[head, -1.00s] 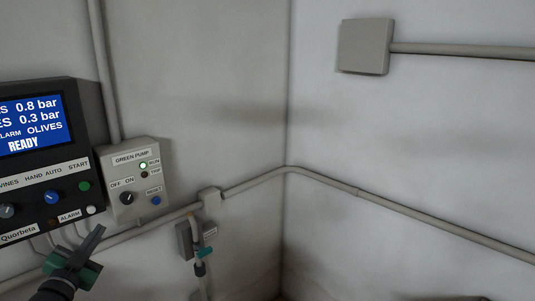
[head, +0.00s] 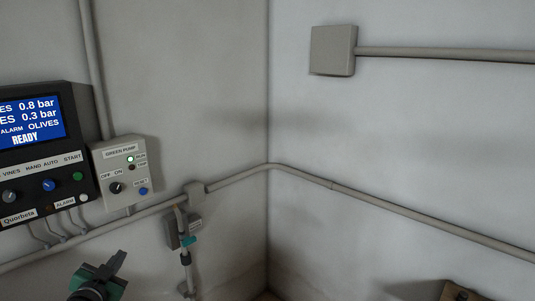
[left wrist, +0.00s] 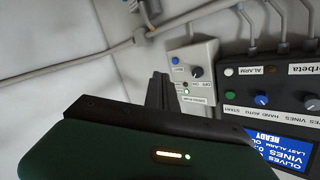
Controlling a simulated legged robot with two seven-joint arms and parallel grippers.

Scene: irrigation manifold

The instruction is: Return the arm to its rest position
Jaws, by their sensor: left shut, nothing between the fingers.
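My left gripper (head: 118,262) is low at the left in the head view, below the control panel and in front of the wall. Its fingers are shut with nothing between them. It touches nothing that I can see. My right gripper is not in view.
A dark control panel (head: 68,153) with a lit blue screen reading READY is on the left wall. A grey pipe (head: 229,181) crosses both walls. A valve pipe (head: 185,258) stands right of my gripper.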

